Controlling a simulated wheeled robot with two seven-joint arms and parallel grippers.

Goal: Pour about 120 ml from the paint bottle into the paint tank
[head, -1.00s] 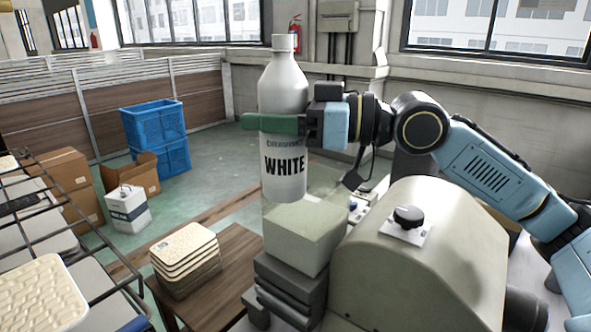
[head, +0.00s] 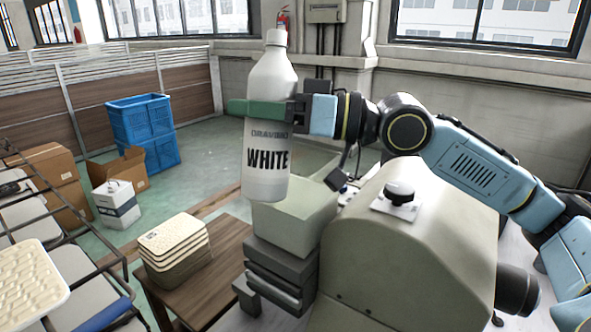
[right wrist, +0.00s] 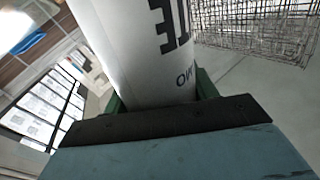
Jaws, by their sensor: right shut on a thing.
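The white paint bottle (head: 268,160), marked WHITE, is held in the air by my right gripper (head: 262,109). The gripper's green fingers are shut around its upper body. The bottle is nearly upright with a slight tilt. In the right wrist view the bottle (right wrist: 140,50) sits between the green fingers (right wrist: 160,95). A pale box-shaped tank (head: 295,218), likely the paint tank, stands on the machine just behind and below the bottle. Its upper part is partly hidden by the bottle. My left gripper is in neither view.
The rounded beige machine (head: 410,245) with a black knob (head: 399,190) stands right of the tank. A stack of cream trays (head: 175,252) lies on a wooden table (head: 215,275). A black wire rack (head: 75,235) is at left. Blue crates (head: 145,130) and cartons stand on the floor behind.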

